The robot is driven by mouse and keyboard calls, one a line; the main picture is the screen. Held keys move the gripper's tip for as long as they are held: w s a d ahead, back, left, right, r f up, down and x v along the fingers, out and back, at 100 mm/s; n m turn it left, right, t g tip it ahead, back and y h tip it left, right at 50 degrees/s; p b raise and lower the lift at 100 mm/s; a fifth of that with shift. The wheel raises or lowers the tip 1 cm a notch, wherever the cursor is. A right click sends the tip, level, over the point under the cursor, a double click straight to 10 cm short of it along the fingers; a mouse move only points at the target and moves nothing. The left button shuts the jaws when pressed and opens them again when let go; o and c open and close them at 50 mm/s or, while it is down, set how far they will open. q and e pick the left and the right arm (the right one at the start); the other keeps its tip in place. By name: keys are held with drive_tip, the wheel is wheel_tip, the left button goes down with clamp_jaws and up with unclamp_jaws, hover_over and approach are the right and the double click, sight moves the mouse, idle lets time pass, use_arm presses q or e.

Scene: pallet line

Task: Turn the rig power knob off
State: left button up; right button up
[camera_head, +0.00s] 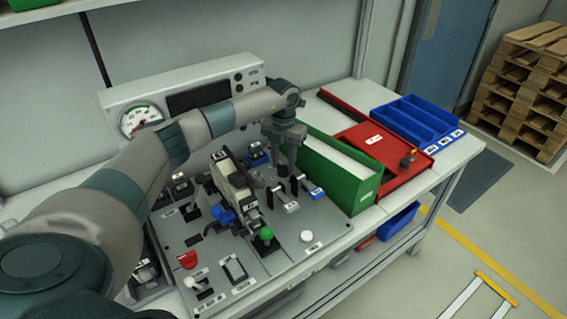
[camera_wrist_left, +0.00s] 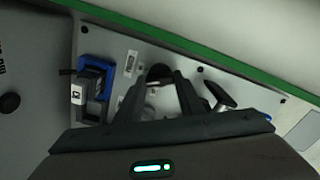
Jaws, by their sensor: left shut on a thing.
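My left gripper (camera_head: 288,178) reaches down over the right rear part of the grey rig panel (camera_head: 285,248). In the left wrist view its two dark fingers (camera_wrist_left: 160,88) are closed around a black knob (camera_wrist_left: 159,72), whose rounded top shows between them. The panel face and a small white label (camera_wrist_left: 131,63) lie beside it. In the head view the gripper mostly hides this knob, and its pointer angle cannot be read. My right gripper is in neither view.
A black-handled lever (camera_wrist_left: 221,96) stands close beside the fingers, and a blue-based switch (camera_wrist_left: 94,88) on the other side. A green bin (camera_head: 340,172) borders the panel's right. A beige device (camera_head: 235,185), green button (camera_head: 265,234) and gauge housing (camera_head: 185,95) stand nearby.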

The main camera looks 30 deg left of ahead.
use_arm(q)
drive_tip(key=n, duration=0.6)
drive_tip(key=shift+r+n, duration=0.1)
drive_tip(key=shift+n, duration=0.2)
drive_tip(key=n, duration=0.5)
drive_tip(key=shift+n, duration=0.4)
drive_tip(key=o, duration=1.1)
drive_tip(key=shift+c, duration=0.2)
drive_tip(key=shift+r, duration=0.1)
